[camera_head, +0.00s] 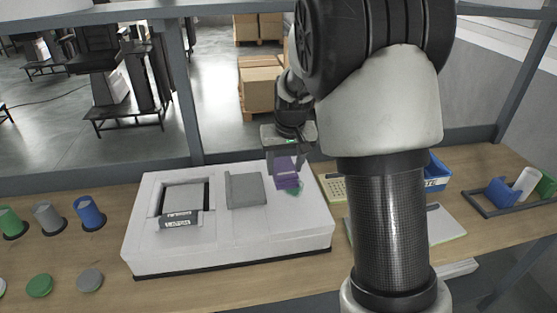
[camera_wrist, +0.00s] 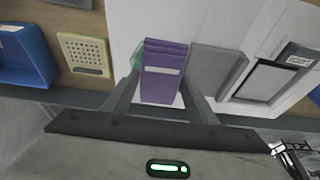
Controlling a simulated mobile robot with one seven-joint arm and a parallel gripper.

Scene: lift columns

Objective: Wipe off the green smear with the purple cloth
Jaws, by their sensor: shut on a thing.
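The purple cloth (camera_head: 285,172) is a folded block between the fingers of my gripper (camera_head: 286,172), at the right part of the white machine's top. It also shows in the wrist view (camera_wrist: 163,72), standing between my two fingers (camera_wrist: 160,98). My gripper is shut on it. The green smear (camera_head: 295,189) shows in part beside the cloth's lower edge on the white top. In the wrist view a strip of the green smear (camera_wrist: 137,57) shows at the cloth's left; the rest is hidden behind the cloth. I cannot tell whether the cloth touches the surface.
The white machine (camera_head: 150,240) has a raised grey block (camera_head: 246,189) and a recessed grey panel (camera_head: 185,197) left of the cloth. A beige keypad (camera_head: 337,188) and a blue bin (camera_head: 437,171) stand to the right. Several coloured cups stand at the far left.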

